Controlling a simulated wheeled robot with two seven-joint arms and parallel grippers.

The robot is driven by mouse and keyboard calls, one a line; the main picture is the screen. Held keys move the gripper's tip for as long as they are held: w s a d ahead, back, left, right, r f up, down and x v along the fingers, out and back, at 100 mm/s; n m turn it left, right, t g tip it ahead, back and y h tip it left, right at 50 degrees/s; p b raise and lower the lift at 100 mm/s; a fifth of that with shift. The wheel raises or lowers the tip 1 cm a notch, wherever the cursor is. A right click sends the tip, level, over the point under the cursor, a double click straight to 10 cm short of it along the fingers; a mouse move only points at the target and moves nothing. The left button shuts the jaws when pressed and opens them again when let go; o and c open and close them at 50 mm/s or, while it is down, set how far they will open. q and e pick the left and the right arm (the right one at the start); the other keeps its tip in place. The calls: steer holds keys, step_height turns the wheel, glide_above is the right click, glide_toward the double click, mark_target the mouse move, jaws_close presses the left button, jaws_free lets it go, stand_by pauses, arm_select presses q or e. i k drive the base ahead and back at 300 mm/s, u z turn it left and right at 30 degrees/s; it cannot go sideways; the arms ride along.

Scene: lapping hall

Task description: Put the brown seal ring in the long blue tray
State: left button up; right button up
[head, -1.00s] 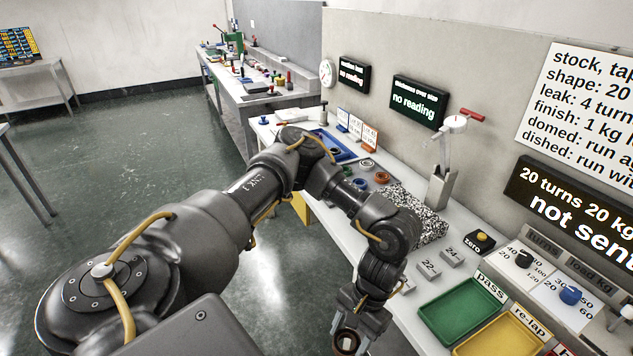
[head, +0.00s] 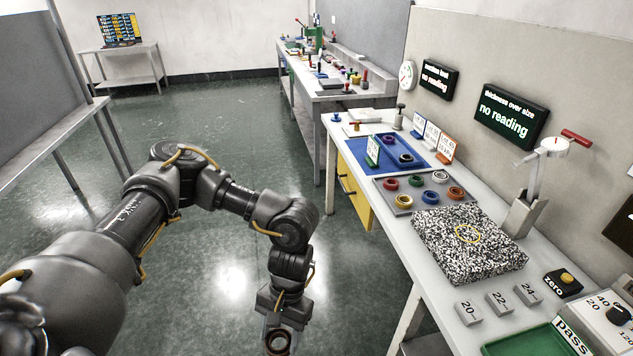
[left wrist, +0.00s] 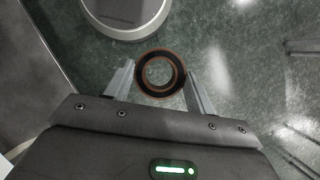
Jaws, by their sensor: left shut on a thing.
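The brown seal ring (left wrist: 140,75) is dark with brown edges and sits between the two fingers of my left gripper (left wrist: 158,80) in the left wrist view. In the head view my left gripper (head: 280,330) is shut on the ring (head: 278,343), over the open floor left of the bench. The long blue tray (head: 353,152) lies on the bench towards its far end, up and right of the gripper. It holds a purple ring (head: 389,139), a dark ring (head: 406,158) and a green-edged card (head: 373,151). My right gripper is not in view.
A grey tray (head: 385,195) with several coloured rings lies just nearer than the blue tray. A speckled plate (head: 470,262), size blocks (head: 499,304) and a green tray (head: 530,343) follow along the bench. Cards (head: 432,135) stand behind the blue tray.

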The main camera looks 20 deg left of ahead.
mark_target(396, 150)
steer(key=u, duration=1.4)
steer(key=i, duration=5.15)
steer(key=z, duration=5)
